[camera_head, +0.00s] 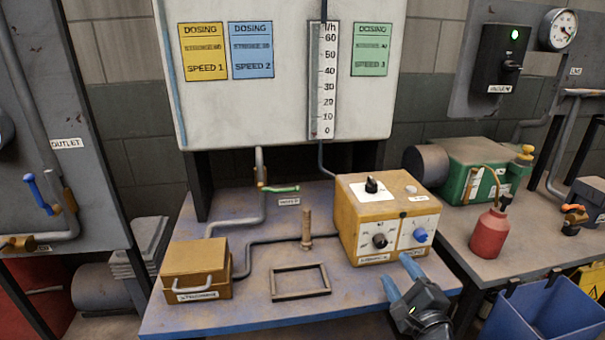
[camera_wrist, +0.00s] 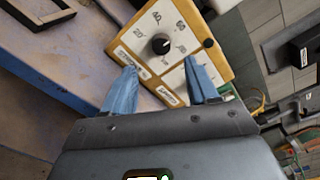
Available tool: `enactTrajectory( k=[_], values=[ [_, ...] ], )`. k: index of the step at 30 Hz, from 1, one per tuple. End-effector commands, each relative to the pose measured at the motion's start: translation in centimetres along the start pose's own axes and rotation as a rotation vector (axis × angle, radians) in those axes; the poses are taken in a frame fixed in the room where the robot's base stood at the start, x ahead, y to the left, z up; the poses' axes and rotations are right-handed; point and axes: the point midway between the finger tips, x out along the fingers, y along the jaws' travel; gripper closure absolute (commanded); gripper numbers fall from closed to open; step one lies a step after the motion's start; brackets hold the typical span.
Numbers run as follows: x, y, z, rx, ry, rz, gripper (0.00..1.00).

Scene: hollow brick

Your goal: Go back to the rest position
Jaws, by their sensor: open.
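My gripper (camera_head: 402,278) is at the front right of the blue-edged bench (camera_head: 205,318), just in front of the yellow control box (camera_head: 372,222). Its two blue fingers are spread apart with nothing between them. In the wrist view my gripper (camera_wrist: 163,92) points at the face of the yellow box (camera_wrist: 218,66), where a black knob (camera_wrist: 160,43) shows beyond the fingers. In the head view the box has a black knob on top, and a black knob and a blue knob (camera_head: 420,235) on its front. I cannot tell whether a finger touches the box.
A yellow strainer box (camera_head: 197,268), an upright bolt-like post (camera_head: 306,230) and a dark rectangular frame (camera_head: 300,281) are on the bench. A red oil can (camera_head: 489,232) and a green pump (camera_head: 470,165) stand on the right-hand table. A blue bin (camera_head: 545,312) is at lower right.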

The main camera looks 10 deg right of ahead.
Motion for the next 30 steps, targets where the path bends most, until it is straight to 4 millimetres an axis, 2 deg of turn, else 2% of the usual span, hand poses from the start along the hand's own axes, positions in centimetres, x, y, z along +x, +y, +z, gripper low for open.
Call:
enactTrajectory(
  k=[2, 5, 9, 15, 23, 30],
  values=[
    [-1.3, 0.8, -0.2, -0.042, 0.01, 0.01, 0.42],
    [-4.4, 2.4, -0.7, -0.154, 0.032, 0.034, 0.42],
    [-10.7, 4.6, -1.1, -0.397, 0.063, 0.081, 0.42],
    [-19.9, 6.0, -0.7, -0.763, 0.078, 0.149, 0.42],
    [-30.8, 5.0, 1.4, -1.233, 0.044, 0.226, 0.42],
    [-39.0, 1.7, 4.8, -1.655, -0.039, 0.271, 0.42]
  ],
)
